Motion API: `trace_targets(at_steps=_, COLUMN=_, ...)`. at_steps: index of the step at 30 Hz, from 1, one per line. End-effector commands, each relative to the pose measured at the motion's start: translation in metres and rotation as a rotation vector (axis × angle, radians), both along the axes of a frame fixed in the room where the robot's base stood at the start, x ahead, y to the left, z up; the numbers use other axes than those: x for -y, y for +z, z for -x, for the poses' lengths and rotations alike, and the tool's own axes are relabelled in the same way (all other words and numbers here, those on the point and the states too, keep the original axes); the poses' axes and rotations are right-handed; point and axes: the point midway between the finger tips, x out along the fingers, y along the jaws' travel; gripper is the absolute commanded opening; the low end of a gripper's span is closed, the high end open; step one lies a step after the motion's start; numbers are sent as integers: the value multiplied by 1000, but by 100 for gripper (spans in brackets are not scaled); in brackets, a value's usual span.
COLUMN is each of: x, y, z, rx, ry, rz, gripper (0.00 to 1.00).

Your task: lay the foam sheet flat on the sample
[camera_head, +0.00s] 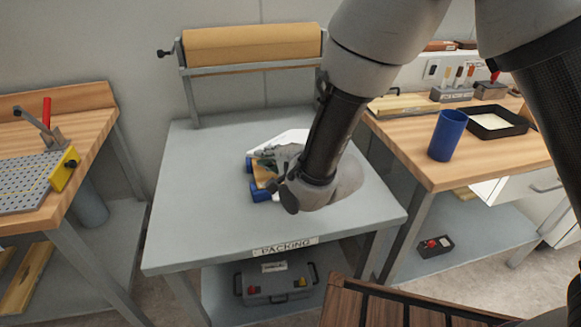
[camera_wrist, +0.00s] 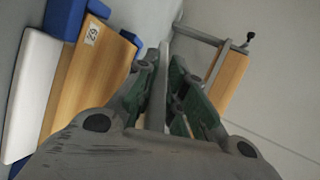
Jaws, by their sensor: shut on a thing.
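My gripper (camera_wrist: 166,85) is shut on a thin pale sheet seen edge-on between its green-padded fingers, which looks like the foam sheet (camera_wrist: 155,82). In the head view a white sheet-like shape (camera_head: 292,138) shows behind my gripper (camera_head: 278,160); I take it for the same sheet, tilted, though fingers partly cover it. The sample (camera_wrist: 103,65) is a wooden block with a small number label. It sits by blue blocks (camera_wrist: 64,18) on the grey packing table, beside the gripper and apart from the sheet. In the head view my arm hides much of the sample (camera_head: 264,172).
A white rounded block (camera_wrist: 33,95) lies beside the sample. The packing table (camera_head: 200,220) has a brown roll (camera_head: 250,45) on a rack at its back; its left and front are clear. Wooden benches flank it, the right one with a blue cup (camera_head: 447,135) and black tray (camera_head: 497,122).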

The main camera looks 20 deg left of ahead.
Motion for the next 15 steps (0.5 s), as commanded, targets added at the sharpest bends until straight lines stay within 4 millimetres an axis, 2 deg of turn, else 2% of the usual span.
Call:
trace_targets(at_steps=1, x=0, y=-9, z=0, rx=-2, ry=0, rz=3, gripper=0)
trace_targets(at_steps=6, x=0, y=-28, z=0, rx=-1, ry=0, rz=0, gripper=0)
trace_targets(at_steps=15, x=0, y=-39, z=0, rx=0, ry=0, rz=-1, gripper=0)
